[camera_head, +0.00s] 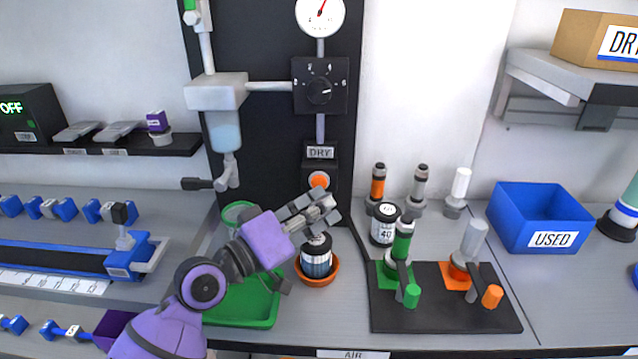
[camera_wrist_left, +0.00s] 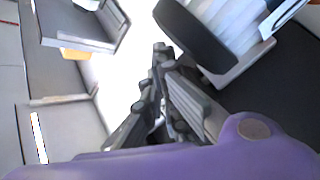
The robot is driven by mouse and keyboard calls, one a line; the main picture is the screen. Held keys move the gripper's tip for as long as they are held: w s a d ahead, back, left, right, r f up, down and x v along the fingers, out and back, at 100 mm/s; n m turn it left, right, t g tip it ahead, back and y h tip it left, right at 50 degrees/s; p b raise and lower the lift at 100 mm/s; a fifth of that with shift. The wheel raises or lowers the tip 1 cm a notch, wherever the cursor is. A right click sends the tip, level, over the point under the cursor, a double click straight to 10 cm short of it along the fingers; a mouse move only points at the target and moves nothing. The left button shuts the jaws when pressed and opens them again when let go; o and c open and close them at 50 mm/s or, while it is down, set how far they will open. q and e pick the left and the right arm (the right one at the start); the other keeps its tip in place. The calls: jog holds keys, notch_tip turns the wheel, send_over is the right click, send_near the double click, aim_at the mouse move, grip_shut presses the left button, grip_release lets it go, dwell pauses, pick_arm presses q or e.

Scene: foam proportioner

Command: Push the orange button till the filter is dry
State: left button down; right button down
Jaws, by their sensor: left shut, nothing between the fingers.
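The orange button (camera_head: 318,180) sits on a black box under a "DRY" label (camera_head: 320,153) on the black back panel. My left gripper (camera_head: 327,203) is shut and empty, its tips just below the button in the head view; I cannot tell whether they touch it. It also shows in the left wrist view (camera_wrist_left: 160,58), fingers together. A clear housing with pale blue contents (camera_head: 223,130) hangs under a grey block at the panel's left; I cannot tell whether it is the filter. My right gripper is not in view.
A dark-lidded jar (camera_head: 316,262) stands in an orange dish below my left gripper. A green tray (camera_head: 255,312) is under my arm. A black mat (camera_head: 440,318) with green and orange fixtures lies right. A blue "USED" bin (camera_head: 508,228) stands farther right.

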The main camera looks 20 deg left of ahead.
pick_arm(q)
jog(key=shift+w+a, duration=0.1)
jog(key=shift+w, duration=0.15)
jog(key=shift+w, duration=0.1)
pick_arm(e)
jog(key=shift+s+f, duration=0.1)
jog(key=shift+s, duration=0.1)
pick_arm(q)
jog(key=shift+w+a, duration=0.1)
jog(key=shift+w, duration=0.2)
dwell(0.5)
jog(key=shift+s, duration=0.1)
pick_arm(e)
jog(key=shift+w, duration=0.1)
pick_arm(q)
jog(key=shift+s, duration=0.6)
jog(key=shift+s+d, duration=0.1)
jog(key=shift+d, duration=0.1)
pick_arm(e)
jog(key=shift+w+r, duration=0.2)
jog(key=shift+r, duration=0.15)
